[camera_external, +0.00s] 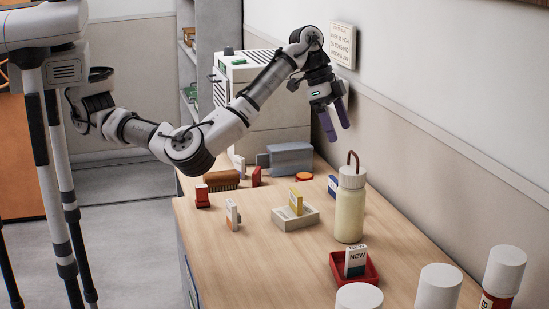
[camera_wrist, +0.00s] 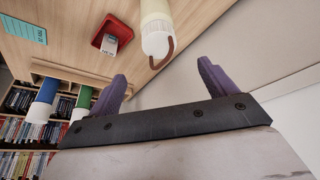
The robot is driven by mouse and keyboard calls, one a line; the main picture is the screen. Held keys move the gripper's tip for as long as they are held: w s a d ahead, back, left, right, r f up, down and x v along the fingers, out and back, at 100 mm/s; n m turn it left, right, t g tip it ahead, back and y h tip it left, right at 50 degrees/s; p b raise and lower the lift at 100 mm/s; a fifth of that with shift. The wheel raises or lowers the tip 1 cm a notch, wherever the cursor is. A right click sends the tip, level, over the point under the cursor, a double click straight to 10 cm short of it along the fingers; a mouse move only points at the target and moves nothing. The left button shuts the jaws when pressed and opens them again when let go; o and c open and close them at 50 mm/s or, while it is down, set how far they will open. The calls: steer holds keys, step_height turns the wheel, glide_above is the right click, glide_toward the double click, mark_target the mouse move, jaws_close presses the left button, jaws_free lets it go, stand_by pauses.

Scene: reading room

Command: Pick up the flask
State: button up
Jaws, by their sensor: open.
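The flask (camera_external: 350,209) is a cream-coloured bottle with a white cap and a brown loop handle. It stands upright on the wooden table (camera_external: 265,262) toward the wall side. In the wrist view the flask (camera_wrist: 155,12) shows at the top, cap and loop toward my gripper. My gripper (camera_external: 335,127) has purple fingers and is in the air above and behind the flask, near the wall, apart from it. In the wrist view my gripper (camera_wrist: 160,86) has its two fingers wide apart with nothing between them.
A red tray (camera_external: 371,276) with a small box stands just in front of the flask. A white tray (camera_external: 285,221) with a yellow item is left of it. Several white-capped containers (camera_external: 438,287) stand at the near right. The wall (camera_external: 430,90) runs along the right.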

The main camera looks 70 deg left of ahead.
mark_target(352, 170)
steer(key=p+x, duration=0.1)
steer(key=x, duration=0.6)
steer(key=shift+w+d+f+p, duration=0.1)
steer(key=shift+f+p, duration=0.15)
steer(key=shift+p, duration=0.1)
steer(key=shift+p+x, duration=1.25)
steer(key=shift+x, duration=1.35)
steer(key=c, duration=1.6)
